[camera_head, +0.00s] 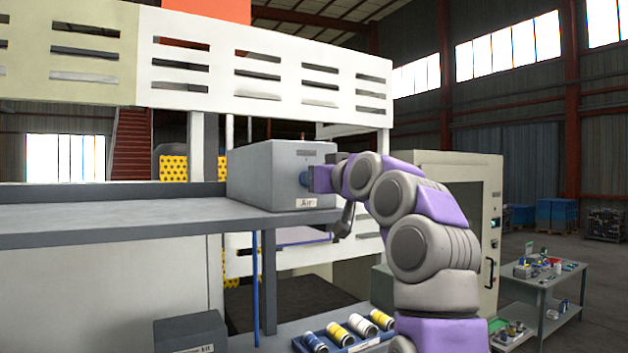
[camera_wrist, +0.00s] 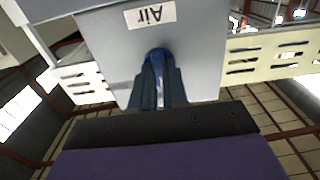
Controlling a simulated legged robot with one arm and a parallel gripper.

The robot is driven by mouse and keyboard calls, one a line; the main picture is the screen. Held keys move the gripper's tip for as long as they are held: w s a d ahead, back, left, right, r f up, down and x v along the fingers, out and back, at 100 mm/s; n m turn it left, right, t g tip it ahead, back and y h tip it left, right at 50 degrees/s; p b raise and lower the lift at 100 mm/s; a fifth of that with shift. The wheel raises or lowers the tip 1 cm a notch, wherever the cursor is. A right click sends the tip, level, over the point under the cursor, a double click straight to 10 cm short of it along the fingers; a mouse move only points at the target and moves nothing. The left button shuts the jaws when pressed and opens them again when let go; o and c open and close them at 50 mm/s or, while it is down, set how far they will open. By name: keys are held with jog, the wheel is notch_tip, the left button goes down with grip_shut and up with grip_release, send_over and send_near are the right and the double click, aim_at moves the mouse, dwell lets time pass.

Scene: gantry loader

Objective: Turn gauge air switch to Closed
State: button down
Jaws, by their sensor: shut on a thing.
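The gauge air switch is a blue knob on the front of a grey box (camera_head: 265,178) labelled "Air". The knob (camera_head: 304,179) shows in the head view just left of my gripper (camera_head: 312,179). In the wrist view the box (camera_wrist: 195,50) carries the upside-down "Air" label (camera_wrist: 149,15), and the blue knob (camera_wrist: 158,56) sits below it. My gripper (camera_wrist: 158,80) has its two dark fingers on either side of the knob, shut on it. The fingers hide much of the knob, and I cannot read its setting.
The box stands at the right end of a grey shelf (camera_head: 110,217). A blue tray (camera_head: 345,338) with yellow, white and blue cylinders is below. A white slotted panel (camera_head: 270,75) runs above. A cabinet (camera_head: 455,175) and a cluttered table (camera_head: 545,290) stand to the right.

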jog(key=c, duration=1.1)
grip_release()
jog(key=shift+c, duration=0.2)
jog(key=b+v, duration=0.5)
jog(key=v, duration=1.2)
jog(key=shift+d+f, duration=0.2)
